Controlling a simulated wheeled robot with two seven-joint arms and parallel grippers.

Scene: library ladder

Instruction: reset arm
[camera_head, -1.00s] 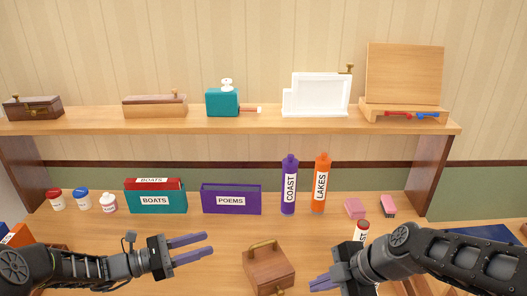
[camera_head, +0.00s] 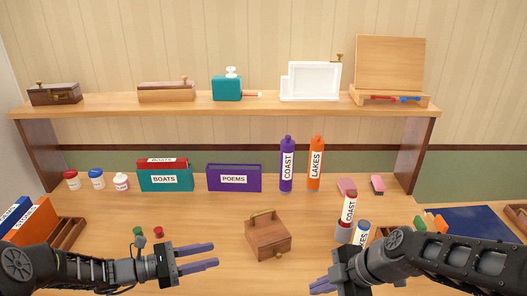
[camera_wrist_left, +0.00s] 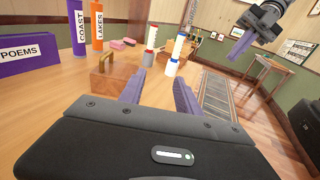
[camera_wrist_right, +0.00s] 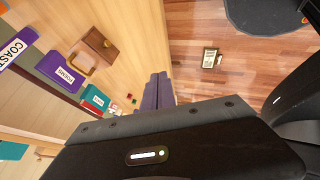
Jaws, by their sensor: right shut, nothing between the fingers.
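My left gripper (camera_head: 207,255) is over the front left of the wooden table, its two purple fingers apart with nothing between them. The left wrist view shows the same fingers (camera_wrist_left: 158,92) spread. My right gripper (camera_head: 323,286) is low at the front edge of the head view. In the right wrist view its fingers (camera_wrist_right: 157,90) lie together and empty. A wooden box with a brass handle (camera_head: 267,237) stands on the table between the grippers, apart from both.
A purple POEMS holder (camera_head: 235,178), a BOATS holder (camera_head: 165,180), COAST (camera_head: 287,164) and LAKES (camera_head: 315,163) bottles line the table's back. Labelled cylinders (camera_head: 348,209) stand near my right arm. A shelf (camera_head: 200,107) spans above.

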